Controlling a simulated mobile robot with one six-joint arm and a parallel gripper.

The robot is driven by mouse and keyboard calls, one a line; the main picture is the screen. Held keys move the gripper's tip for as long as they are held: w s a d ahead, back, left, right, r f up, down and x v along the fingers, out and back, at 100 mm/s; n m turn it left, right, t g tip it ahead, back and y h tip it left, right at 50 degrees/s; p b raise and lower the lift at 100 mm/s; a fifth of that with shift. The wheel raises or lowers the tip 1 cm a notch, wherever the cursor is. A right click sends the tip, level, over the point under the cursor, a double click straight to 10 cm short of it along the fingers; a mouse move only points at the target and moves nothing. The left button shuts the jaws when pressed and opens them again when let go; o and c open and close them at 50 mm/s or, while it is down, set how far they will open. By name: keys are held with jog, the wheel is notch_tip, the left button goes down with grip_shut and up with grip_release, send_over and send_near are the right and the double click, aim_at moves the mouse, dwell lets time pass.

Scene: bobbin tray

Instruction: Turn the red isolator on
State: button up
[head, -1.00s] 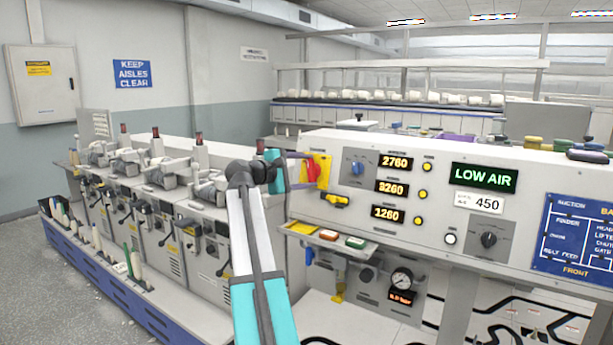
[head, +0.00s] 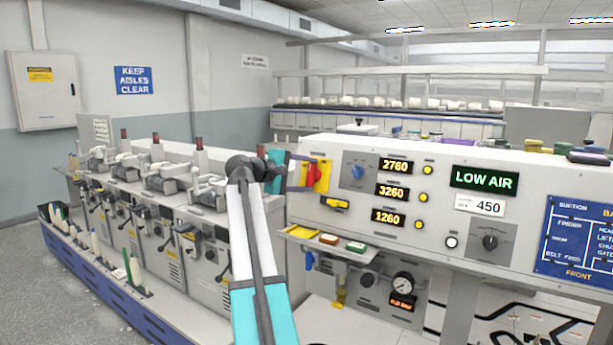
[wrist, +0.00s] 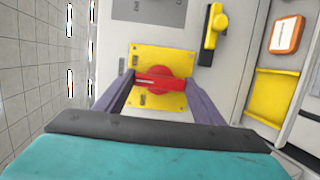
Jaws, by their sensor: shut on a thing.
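The red isolator (head: 314,173) is a round red knob with a raised bar handle on a yellow plate (head: 324,177), at the left end of the grey control panel. In the wrist view the red handle (wrist: 158,83) lies across the picture on its yellow plate (wrist: 175,57). My gripper (head: 304,174) reaches it from the left. Its two purple fingers, seen also in the wrist view (wrist: 160,80), are shut on the two ends of the handle. In the head view the handle stands roughly upright, with one finger above and one below.
The panel shows a green LOW AIR display (head: 484,180). A row of winding units (head: 150,215) stands left of my arm.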

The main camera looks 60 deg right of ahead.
jog(key=o, duration=1.1)
jog(key=shift+c, duration=0.2)
jog(key=b+v, duration=0.1)
jog(key=v, duration=1.3)
jog(key=shift+b, duration=0.35)
jog(key=shift+f, duration=0.1)
